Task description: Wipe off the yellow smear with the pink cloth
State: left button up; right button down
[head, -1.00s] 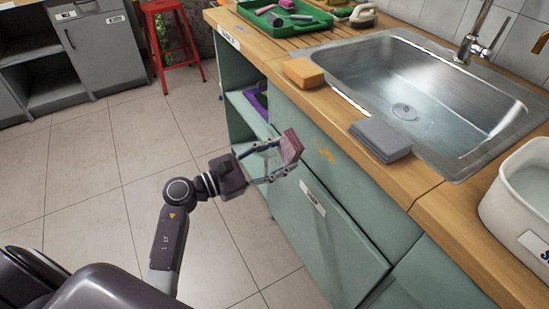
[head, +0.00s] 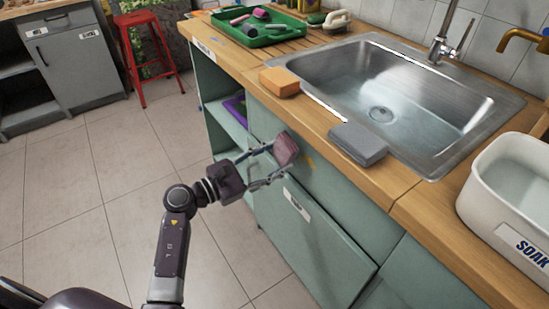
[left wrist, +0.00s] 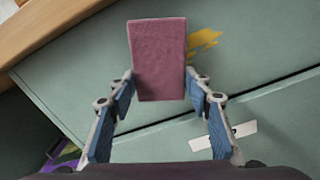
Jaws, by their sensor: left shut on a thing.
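The pink cloth (head: 286,149) is a folded block held in my left gripper (head: 270,165), in front of the green drawer front below the counter. In the left wrist view the cloth (left wrist: 158,60) stands upright between the fingertips of the gripper (left wrist: 160,88). The yellow smear (left wrist: 204,42) is on the green front, just right of the cloth in that view and partly hidden by it. In the head view a small part of the smear (head: 309,161) shows right of the cloth. Whether the cloth touches the front, I cannot tell. My right gripper is not in view.
On the wooden counter lie an orange sponge (head: 280,82) and a grey folded cloth (head: 357,143) beside the sink (head: 455,120). A green tray (head: 262,32) is behind. A white SOAK tub (head: 500,215) stands at right. A red stool (head: 147,55) is on the floor.

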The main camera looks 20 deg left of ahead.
pick_arm(q)
jog(key=shift+w+d, duration=0.1)
jog(key=shift+w, duration=0.1)
jog(key=shift+w+d, duration=0.25)
jog(key=shift+w, duration=0.1)
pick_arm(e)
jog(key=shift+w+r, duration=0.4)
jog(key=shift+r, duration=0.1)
pick_arm(q)
jog(key=shift+w+d, duration=0.2)
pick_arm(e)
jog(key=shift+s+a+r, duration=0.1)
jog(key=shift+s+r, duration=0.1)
